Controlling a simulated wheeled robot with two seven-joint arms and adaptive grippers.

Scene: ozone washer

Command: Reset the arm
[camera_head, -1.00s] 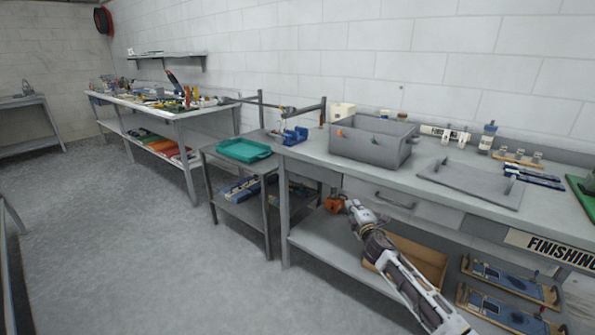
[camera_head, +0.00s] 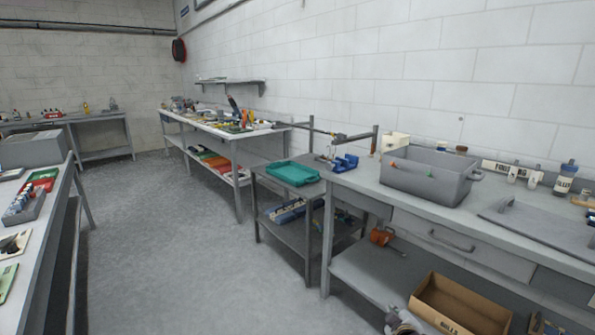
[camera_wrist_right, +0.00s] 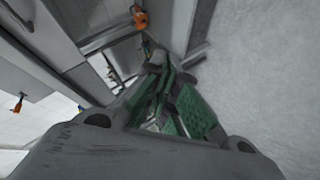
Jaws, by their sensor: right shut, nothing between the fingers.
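My right gripper (camera_head: 404,322) shows only in part at the bottom edge of the head view, in front of the lower shelf of the right bench. In the right wrist view its green-sided fingers (camera_wrist_right: 157,66) are shut with nothing between them. An orange object (camera_head: 382,237) sits on the lower shelf, beyond the gripper and apart from it. It also shows in the wrist view (camera_wrist_right: 140,20). The rest of my right arm is out of the head view. My left gripper is not in view.
The right bench holds a grey bin (camera_head: 428,183) and has a drawer (camera_head: 455,246). A cardboard box (camera_head: 462,304) stands on its lower shelf. A teal tray (camera_head: 292,173) tops a small cart. Another bench (camera_head: 62,205) stands at left. The floor (camera_head: 180,240) between is clear.

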